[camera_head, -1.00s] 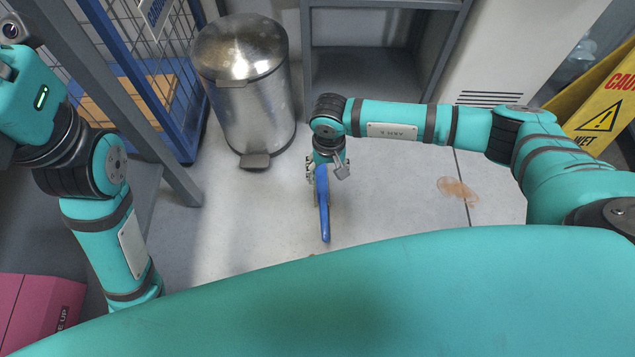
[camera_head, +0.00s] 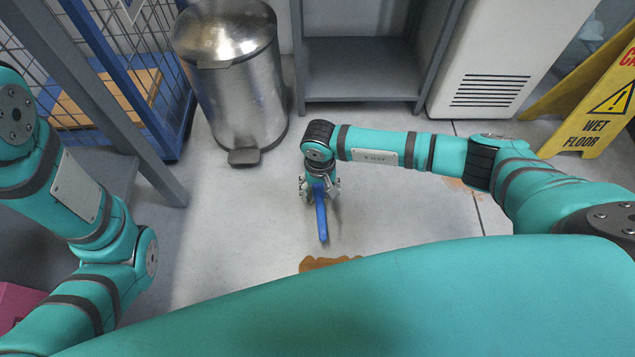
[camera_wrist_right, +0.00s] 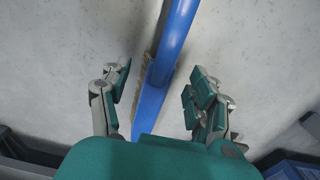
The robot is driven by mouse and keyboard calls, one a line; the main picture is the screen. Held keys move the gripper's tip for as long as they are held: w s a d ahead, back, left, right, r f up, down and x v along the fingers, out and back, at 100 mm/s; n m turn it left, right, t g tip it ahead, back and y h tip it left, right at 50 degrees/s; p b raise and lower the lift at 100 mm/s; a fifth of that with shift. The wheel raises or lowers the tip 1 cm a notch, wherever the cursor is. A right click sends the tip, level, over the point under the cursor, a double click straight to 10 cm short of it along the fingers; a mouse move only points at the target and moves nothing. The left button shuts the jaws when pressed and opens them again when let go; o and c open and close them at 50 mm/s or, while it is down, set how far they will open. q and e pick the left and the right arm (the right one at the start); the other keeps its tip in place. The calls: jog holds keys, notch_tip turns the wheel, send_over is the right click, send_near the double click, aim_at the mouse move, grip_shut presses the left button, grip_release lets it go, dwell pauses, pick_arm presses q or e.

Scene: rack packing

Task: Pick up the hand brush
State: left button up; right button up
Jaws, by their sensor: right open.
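The hand brush is blue, and its handle (camera_head: 321,218) points toward me on the pale floor in the head view. My right gripper (camera_head: 320,190) is over its far part and hides it. In the right wrist view the blue brush (camera_wrist_right: 165,60) runs between the spread fingers of the open right gripper (camera_wrist_right: 158,88). Tan bristles show along its left side. Gaps show between the brush and the fingers on both sides. My left arm is at the left edge of the head view; its gripper is out of the picture.
A steel pedal bin (camera_head: 232,85) stands behind and left, beside a blue wire cage (camera_head: 165,130). A grey shelf rack (camera_head: 360,100) is at the back. A yellow wet-floor sign (camera_head: 600,115) stands right. Brown spills (camera_head: 328,263) mark the floor nearby. Floor left of the brush is clear.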

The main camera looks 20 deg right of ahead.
aim_at(319, 193)
notch_tip(319, 193, down, 3)
jog(key=shift+a+f+b, duration=0.1)
jog(key=shift+b, duration=0.6)
jog(key=shift+c, duration=0.2)
jog(key=shift+r, duration=0.2)
grip_shut()
